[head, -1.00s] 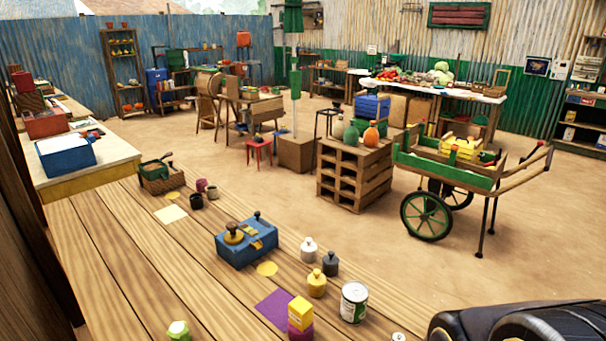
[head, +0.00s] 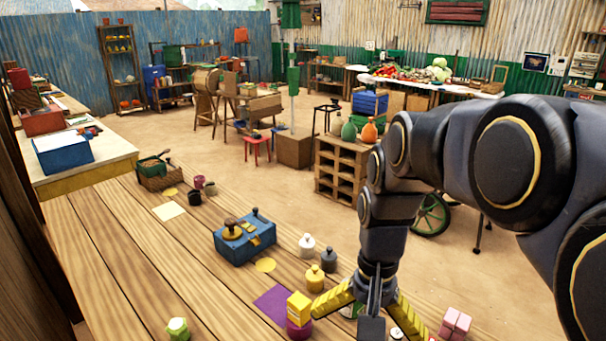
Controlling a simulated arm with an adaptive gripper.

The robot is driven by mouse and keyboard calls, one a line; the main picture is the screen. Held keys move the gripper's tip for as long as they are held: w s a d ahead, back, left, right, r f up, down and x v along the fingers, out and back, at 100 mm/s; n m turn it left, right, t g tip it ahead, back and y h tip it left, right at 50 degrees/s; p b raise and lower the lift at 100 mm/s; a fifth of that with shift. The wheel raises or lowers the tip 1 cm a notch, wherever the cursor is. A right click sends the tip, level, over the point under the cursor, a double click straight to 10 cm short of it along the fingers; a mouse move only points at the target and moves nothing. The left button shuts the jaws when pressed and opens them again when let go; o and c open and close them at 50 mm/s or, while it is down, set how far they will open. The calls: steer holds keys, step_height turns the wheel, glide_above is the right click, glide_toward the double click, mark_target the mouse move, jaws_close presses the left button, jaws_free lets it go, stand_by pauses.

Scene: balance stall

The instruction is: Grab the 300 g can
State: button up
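The can (head: 346,311) stands near the front right of the wooden table. Only a small part of it shows now, because my gripper covers most of it; an earlier view shows a pale label with writing too small to read. My gripper (head: 369,322) hangs pointing down over the can's place. Its yellow-striped fingers are spread wide, one to the left and one to the right. I cannot tell how far the fingers are above or around the can, or whether they touch it.
Left of the fingers, a yellow box (head: 299,306) sits on a purple round piece (head: 298,328). Yellow (head: 315,279), dark (head: 328,260) and white (head: 307,246) weights stand behind. Pink blocks (head: 455,325) lie to the right. A blue balance (head: 245,242) stands further left.

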steer(key=w+d+f+m, duration=0.1)
steer(key=w+f+m, duration=0.2)
steer(key=w, duration=0.6)
steer(key=w+f+m, duration=0.3)
steer(key=w, duration=0.5)
steer(key=w+d+f+m, duration=0.1)
steer(key=w+f+m, duration=0.1)
steer(key=w+f, duration=0.2)
steer(key=w+d+f+m+t, duration=0.1)
steer(key=w+f+m, duration=0.1)
steer(key=w+f, duration=0.2)
steer(key=w+d+f+m, duration=0.2)
steer(key=w+f+m, duration=0.1)
steer(key=w+f, duration=0.1)
steer(key=shift+w+f, duration=0.1)
steer(key=shift+w, duration=0.1)
steer(key=shift+w+d+f+m, duration=0.2)
steer(key=shift+f+m, duration=0.1)
steer(key=shift+f, duration=0.25)
steer(key=f, duration=0.7)
steer(key=shift+s+d, duration=0.15)
steer(key=shift+d, duration=0.25)
steer(key=c, duration=1.1)
